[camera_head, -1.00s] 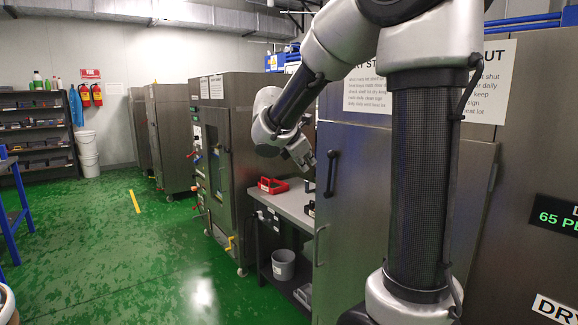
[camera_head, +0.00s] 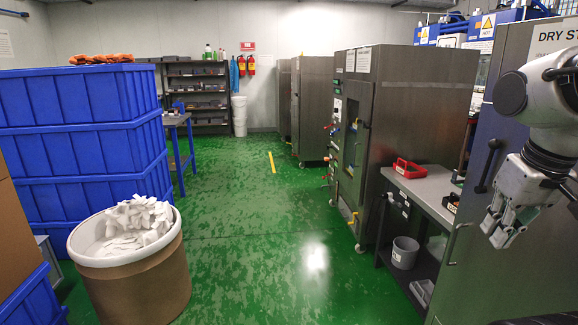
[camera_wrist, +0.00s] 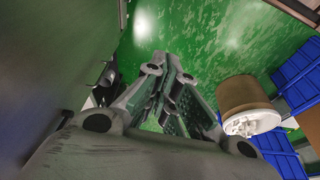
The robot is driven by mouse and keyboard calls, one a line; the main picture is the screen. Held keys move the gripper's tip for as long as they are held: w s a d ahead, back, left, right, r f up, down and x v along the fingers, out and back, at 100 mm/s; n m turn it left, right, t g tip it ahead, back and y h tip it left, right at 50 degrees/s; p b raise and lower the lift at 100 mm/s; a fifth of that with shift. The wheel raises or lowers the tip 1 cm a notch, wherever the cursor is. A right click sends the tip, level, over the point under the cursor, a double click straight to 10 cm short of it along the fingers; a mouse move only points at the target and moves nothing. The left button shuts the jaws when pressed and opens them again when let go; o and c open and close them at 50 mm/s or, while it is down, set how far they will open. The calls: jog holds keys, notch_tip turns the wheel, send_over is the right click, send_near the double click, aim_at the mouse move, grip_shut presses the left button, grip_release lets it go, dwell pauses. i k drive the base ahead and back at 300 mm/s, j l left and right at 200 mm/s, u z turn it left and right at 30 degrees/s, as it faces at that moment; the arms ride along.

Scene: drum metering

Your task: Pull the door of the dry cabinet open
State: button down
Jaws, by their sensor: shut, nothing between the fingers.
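The dry cabinet (camera_head: 520,270) stands at the right edge in the head view, a tall grey metal body with a sign beginning "DRY ST" on its front. Its door looks closed, though its far side is out of frame. A dark bar handle (camera_head: 488,166) is on the door's left part, and a thin silver handle (camera_head: 453,243) sits lower. My gripper (camera_head: 497,228) is in front of the door, appearing just right of and below the dark handle. It holds nothing. In the wrist view its fingers (camera_wrist: 168,72) are together over green floor, with the grey panel (camera_wrist: 50,65) at the left.
A bench (camera_head: 432,192) with a red tray (camera_head: 408,168) stands left of the cabinet, a grey bucket (camera_head: 405,252) beneath. A metal oven-like unit (camera_head: 400,120) is beyond. A drum of white pieces (camera_head: 130,280) and stacked blue crates (camera_head: 85,150) stand left. Floor between is clear.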

aim_at(478, 283)
jog(key=i+z, duration=0.3)
jog(key=z, duration=0.15)
jog(key=i+j+z, duration=0.2)
jog(key=z, duration=0.3)
